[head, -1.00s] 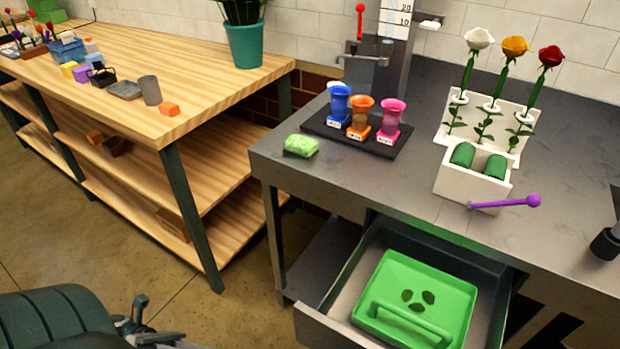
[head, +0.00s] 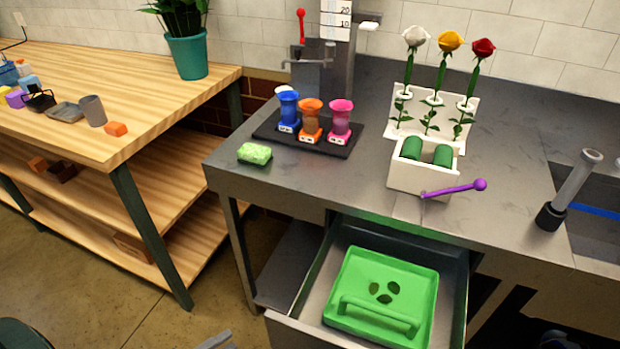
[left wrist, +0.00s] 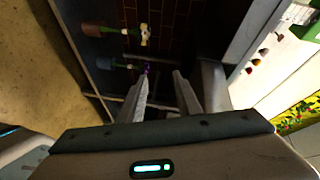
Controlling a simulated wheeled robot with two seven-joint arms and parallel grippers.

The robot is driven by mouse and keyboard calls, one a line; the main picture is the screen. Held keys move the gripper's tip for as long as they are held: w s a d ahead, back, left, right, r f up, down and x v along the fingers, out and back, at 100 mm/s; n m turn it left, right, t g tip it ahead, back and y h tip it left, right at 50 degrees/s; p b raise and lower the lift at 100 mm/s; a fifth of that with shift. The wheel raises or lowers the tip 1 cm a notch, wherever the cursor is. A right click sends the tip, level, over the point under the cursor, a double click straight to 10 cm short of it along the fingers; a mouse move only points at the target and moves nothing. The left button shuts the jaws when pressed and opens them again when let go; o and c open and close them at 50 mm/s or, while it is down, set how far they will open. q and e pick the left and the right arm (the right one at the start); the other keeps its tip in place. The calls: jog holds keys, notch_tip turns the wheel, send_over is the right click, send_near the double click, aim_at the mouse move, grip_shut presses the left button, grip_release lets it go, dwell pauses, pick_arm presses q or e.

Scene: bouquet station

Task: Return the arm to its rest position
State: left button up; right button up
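My left gripper (left wrist: 162,92) shows in the left wrist view with its two fingers apart and nothing between them. In the head view only a grey piece of my left gripper (head: 217,341) shows at the bottom edge, in front of the open drawer and the wooden bench; most of the arm is out of the picture. It is apart from the worktop and touches nothing that I can see. My right gripper is not in view.
An open drawer (head: 300,332) with a green tray (head: 345,264) juts from the grey worktop (head: 378,215). A white flower stand (head: 408,181), three coloured vases on a dark tray (head: 340,152) and a sponge (head: 255,153) stand above. A wooden bench (head: 150,128) is left.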

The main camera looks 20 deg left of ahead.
pick_arm(q)
jog(key=d+f+n+g+y+p, duration=0.1)
jog(key=d+f+n+g+y, duration=0.15)
jog(key=f+n, duration=0.45)
jog(key=d+f+n+g+y, duration=0.2)
jog(key=f+n+y, duration=0.25)
jog(key=f, duration=0.45)
jog(key=s+d+f+n+g, duration=0.5)
jog(key=d+f+n, duration=0.1)
jog(key=d+f, duration=0.3)
jog(key=shift+s+d+f+n+h+p, duration=0.25)
jog(key=shift+s+d+n+h+p, duration=0.1)
jog(key=shift+d, duration=0.4)
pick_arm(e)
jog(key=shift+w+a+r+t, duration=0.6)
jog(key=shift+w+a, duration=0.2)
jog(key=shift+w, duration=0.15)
